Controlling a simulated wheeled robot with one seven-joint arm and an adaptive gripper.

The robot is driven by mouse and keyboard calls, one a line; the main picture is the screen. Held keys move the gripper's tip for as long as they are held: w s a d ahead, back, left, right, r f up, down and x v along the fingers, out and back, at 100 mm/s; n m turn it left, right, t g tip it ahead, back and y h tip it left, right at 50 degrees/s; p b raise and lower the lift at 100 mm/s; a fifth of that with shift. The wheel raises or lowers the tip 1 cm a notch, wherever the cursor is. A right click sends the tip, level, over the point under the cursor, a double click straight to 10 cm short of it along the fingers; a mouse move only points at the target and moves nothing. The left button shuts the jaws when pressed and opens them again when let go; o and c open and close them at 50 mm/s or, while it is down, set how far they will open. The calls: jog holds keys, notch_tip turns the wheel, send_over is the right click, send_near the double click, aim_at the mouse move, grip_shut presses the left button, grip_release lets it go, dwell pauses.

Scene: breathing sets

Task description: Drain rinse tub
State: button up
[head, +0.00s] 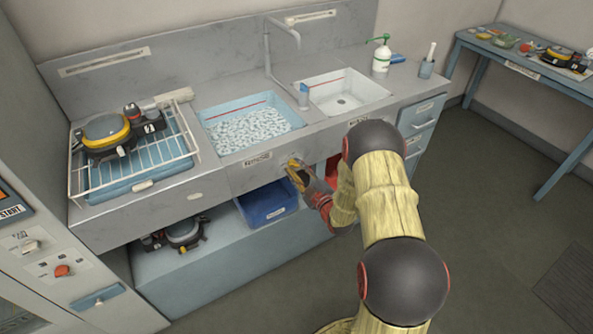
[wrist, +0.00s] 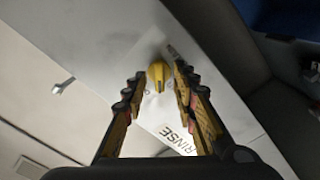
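The rinse tub (head: 206,124) is a blue basin set in the grey counter, with white foam or bubbles over its contents and a red line on its inner wall. A RINSE label (head: 257,159) is on the counter front below it; the label also shows in the wrist view (wrist: 178,140). A yellow knob (wrist: 156,72) sticks out of the counter front beside the label. My gripper (head: 294,168) is at the counter front, its fingers (wrist: 155,65) open on either side of the knob. Gaps show between fingers and knob. In the head view my gripper largely hides the knob.
A white sink (head: 372,99) with a drain stands right of the tub, with a faucet (head: 268,50) behind. A dish rack (head: 185,150) holding yellow-black gear is at left. A blue bin (head: 268,207) sits on the shelf below. Floor at right is clear.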

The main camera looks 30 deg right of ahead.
jog(key=shift+c, duration=1.3)
jog(key=c, duration=0.4)
grip_shut()
